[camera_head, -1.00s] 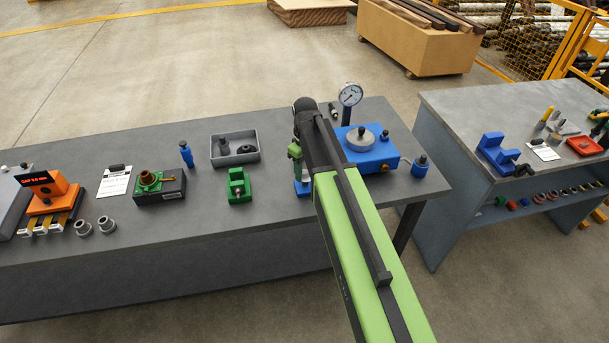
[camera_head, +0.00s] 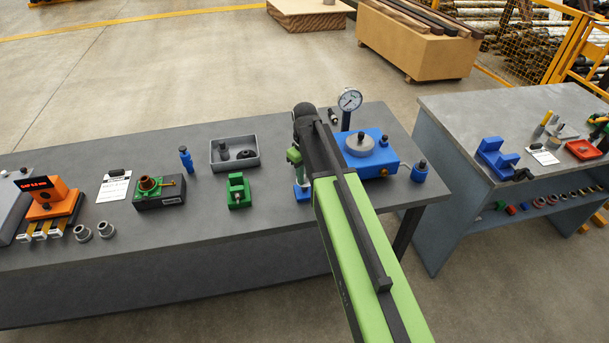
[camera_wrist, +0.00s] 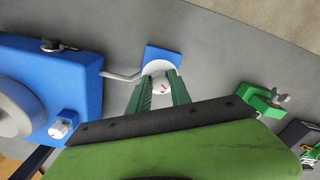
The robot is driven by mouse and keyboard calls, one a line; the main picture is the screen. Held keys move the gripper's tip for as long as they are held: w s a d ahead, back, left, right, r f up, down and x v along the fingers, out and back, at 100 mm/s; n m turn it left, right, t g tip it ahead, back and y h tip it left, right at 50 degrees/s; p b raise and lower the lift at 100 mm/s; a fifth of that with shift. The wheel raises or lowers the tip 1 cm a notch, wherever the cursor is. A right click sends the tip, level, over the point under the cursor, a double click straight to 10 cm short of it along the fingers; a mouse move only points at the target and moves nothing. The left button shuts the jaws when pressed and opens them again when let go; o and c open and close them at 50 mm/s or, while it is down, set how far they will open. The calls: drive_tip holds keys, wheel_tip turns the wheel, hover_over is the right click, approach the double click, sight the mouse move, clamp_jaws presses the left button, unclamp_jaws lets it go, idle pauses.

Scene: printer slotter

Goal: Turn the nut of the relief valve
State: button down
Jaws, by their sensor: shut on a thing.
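The relief valve stands on the bench in the wrist view, with a blue base (camera_wrist: 163,53) and a pale round body (camera_wrist: 158,68). Its pale nut (camera_wrist: 161,87) has a small red mark and sits between the fingers. My gripper (camera_wrist: 161,90) is shut on the nut, one dark green finger on each side. In the head view the blue base (camera_head: 302,193) shows below my gripper (camera_head: 298,172), and my arm hides much of the valve and the nut.
A bent grey pipe (camera_wrist: 122,76) runs between the valve and a large blue block (camera_wrist: 78,78). A pressure gauge (camera_head: 350,99) stands behind. A green fixture (camera_head: 238,190) and a grey tray (camera_head: 234,166) lie left. Bare bench lies between valve and fixture.

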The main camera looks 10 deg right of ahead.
drive_tip(key=m, duration=1.1)
drive_tip(key=shift+m, duration=0.4)
idle(0.4)
drive_tip(key=c, duration=1.2)
unclamp_jaws()
wheel_tip(320, 180, up, 17)
drive_tip(key=p, duration=1.7)
drive_tip(key=shift+r, duration=0.2)
